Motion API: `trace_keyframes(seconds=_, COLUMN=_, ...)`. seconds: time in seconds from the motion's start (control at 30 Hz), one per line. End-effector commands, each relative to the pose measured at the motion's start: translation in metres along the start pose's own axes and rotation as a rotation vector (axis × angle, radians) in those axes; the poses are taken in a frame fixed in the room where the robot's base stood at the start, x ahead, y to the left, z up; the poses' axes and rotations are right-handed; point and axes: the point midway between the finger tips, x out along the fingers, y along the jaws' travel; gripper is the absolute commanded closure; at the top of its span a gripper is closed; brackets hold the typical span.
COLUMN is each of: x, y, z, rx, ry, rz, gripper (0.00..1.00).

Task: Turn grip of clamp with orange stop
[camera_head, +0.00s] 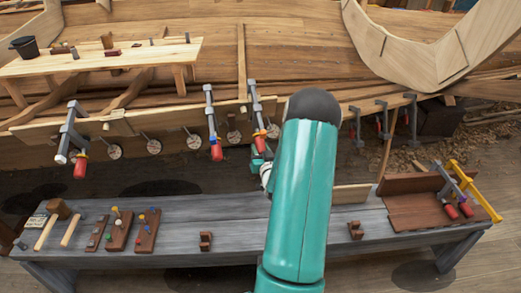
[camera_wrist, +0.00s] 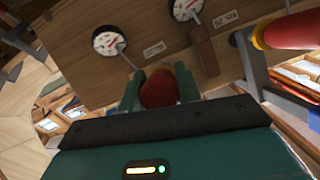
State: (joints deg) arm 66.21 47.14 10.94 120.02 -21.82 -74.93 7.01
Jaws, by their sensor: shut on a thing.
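A grey bar clamp (camera_head: 254,100) hangs on the hull plank just left of my arm, with a small orange stop (camera_head: 260,132) above its red grip (camera_head: 260,145). My gripper (camera_head: 259,158) is at this clamp's lower end, partly hidden behind my arm. In the wrist view, my gripper (camera_wrist: 160,92) has its green fingers shut around the rounded end of the red grip (camera_wrist: 158,88). The clamp's bar and stop are hidden in that view.
Two other clamps hang to the left, one in the middle (camera_head: 209,110) and one farther left (camera_head: 70,130). A neighbouring red grip with a yellow-orange collar (camera_wrist: 257,38) is close on the right in the wrist view. Round dials (camera_wrist: 108,40) line the plank. A grey bench (camera_head: 190,225) stands below.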

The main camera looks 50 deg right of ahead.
Motion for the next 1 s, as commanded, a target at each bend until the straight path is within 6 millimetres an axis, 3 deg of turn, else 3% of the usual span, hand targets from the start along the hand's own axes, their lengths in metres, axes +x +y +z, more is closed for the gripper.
trace_keyframes(seconds=0.5, x=-0.0003, y=-0.0021, z=0.0005, rx=0.308, ry=-0.001, rz=-0.12, gripper=0.89)
trace_keyframes(seconds=1.0, x=-0.0003, y=-0.0026, z=-0.0003, rx=0.385, ry=0.0, rz=-0.149, gripper=0.89)
